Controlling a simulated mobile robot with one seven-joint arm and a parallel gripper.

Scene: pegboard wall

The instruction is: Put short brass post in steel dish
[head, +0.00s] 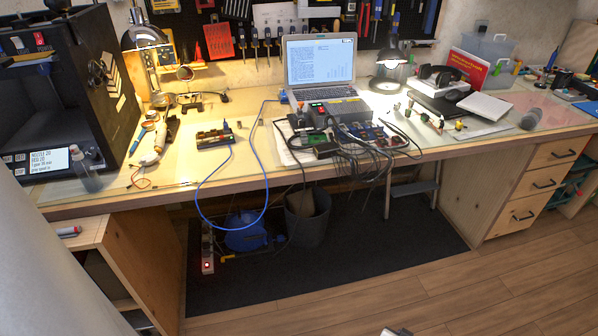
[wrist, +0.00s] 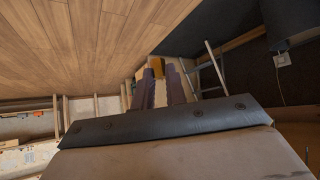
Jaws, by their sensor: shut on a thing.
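My gripper (wrist: 158,82) points away from the wrist camera, with two purple-grey fingers close together. A small yellow-gold piece, apparently the short brass post (wrist: 157,67), shows between the fingertips, and the jaws are shut on it. Most of it is hidden by the fingers. I cannot pick out the steel dish with certainty in either view.
The long workbench (head: 100,203) holds a laptop (head: 321,62), a cluster of cabled electronics, and several small upright pieces right of it. A grey cylinder (head: 531,119) lies at the right. A blue cable (head: 262,165) hangs over the front edge. The wooden floor (head: 500,285) in front is clear.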

